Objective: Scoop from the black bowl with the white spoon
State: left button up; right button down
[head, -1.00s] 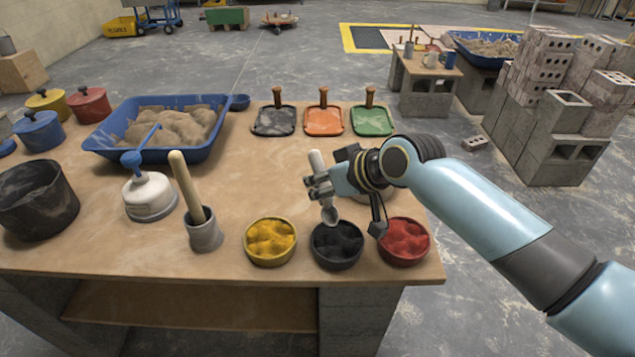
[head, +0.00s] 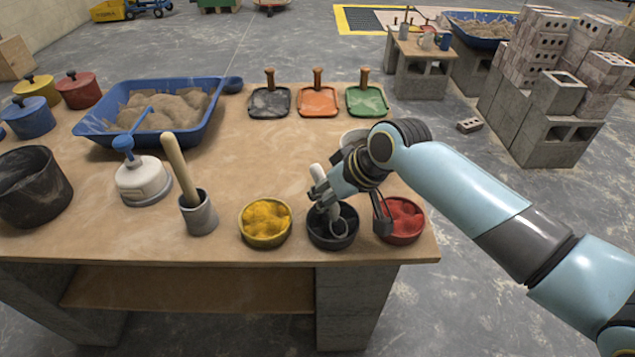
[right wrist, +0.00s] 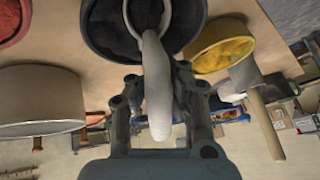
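The black bowl (head: 332,244) stands near the table's front edge, with dark contents. My right gripper (head: 322,193) is shut on the handle of the white spoon (head: 318,171), whose top sticks up above the fingers. The spoon's head points down and sits inside the black bowl; how deep it is in the contents is hard to tell. In the right wrist view, the spoon (right wrist: 155,80) runs between the two fingers (right wrist: 157,88) into the black bowl (right wrist: 95,40). My left gripper is not in view.
A bowl of yellow powder (head: 265,240) stands close on the left and a bowl of red powder (head: 404,236) close on the right. A pestle in a grey cup (head: 199,218) is further left. A pale pot (head: 352,138) is partly hidden behind my gripper.

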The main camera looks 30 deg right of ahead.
jog(key=shift+s+r, duration=0.1)
jog(key=shift+s, duration=0.1)
jog(key=shift+g+p, duration=0.7)
jog(key=shift+p, duration=0.25)
jog(key=shift+w+g+p, duration=0.2)
jog(key=shift+g+p, duration=0.7)
jog(key=shift+p, duration=0.05)
jog(key=shift+m+g+p, duration=0.3)
jog(key=shift+g, duration=0.1)
jog(key=shift+w+g, duration=0.15)
jog(key=shift+g, duration=0.45)
jog(key=shift+f+g, duration=0.2)
jog(key=shift+g, duration=0.4)
jog(key=shift+r+p, duration=0.7)
jog(key=shift+p, duration=0.15)
jog(key=shift+s+r+g+p, duration=0.2)
jog(key=shift+r+g+p, duration=0.1)
jog(key=shift+r+p, duration=1)
